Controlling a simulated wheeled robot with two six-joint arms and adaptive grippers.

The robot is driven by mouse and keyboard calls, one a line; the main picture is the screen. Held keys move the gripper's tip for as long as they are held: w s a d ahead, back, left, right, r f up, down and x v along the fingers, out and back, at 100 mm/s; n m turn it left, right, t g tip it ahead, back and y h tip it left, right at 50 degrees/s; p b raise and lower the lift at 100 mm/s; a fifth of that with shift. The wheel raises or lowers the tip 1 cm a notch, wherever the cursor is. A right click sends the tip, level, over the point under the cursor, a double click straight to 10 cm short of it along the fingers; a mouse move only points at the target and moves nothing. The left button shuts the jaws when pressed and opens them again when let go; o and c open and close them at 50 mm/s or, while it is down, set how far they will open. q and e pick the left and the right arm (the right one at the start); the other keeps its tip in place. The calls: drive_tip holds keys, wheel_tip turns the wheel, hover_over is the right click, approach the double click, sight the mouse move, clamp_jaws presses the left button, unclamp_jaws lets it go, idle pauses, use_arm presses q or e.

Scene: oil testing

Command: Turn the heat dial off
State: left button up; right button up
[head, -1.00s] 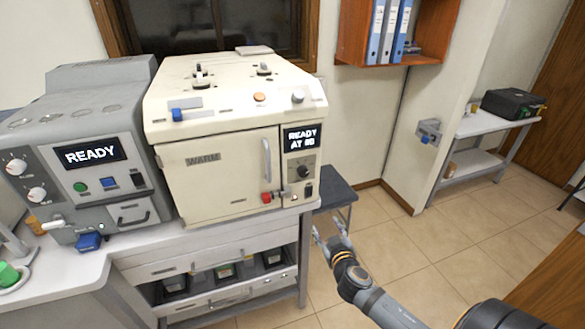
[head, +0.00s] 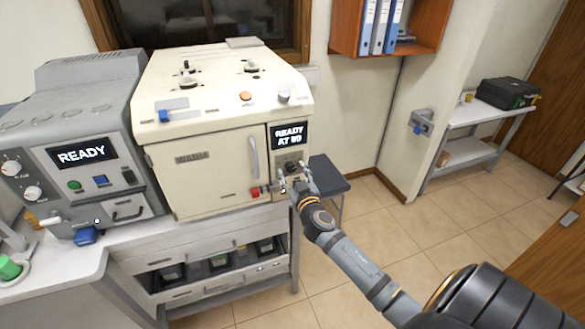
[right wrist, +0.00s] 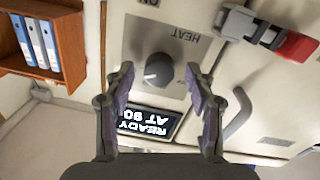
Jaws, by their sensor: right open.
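The heat dial (right wrist: 158,70) is a round grey knob on a grey plate marked HEAT, on the front of the cream WARM machine (head: 205,165). In the head view the dial (head: 291,166) is partly behind my fingers. My right gripper (head: 292,175) is open in front of it. In the right wrist view the fingertips of my right gripper (right wrist: 160,78) lie one on each side of the dial, with gaps showing; contact cannot be seen. The display (right wrist: 148,120) beside the dial reads READY AT 90. My left gripper is out of view.
A red-ended latch (right wrist: 298,46) and the door handle (right wrist: 238,112) stick out close to my right gripper. A dark stool (head: 328,176) stands right of the bench. A grey READY machine (head: 85,120) stands at left.

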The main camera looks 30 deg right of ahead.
drive_tip(key=shift+w, duration=0.25)
drive_tip(key=shift+d, duration=0.1)
drive_tip(key=shift+c, duration=0.2)
drive_tip(key=c, duration=1.1)
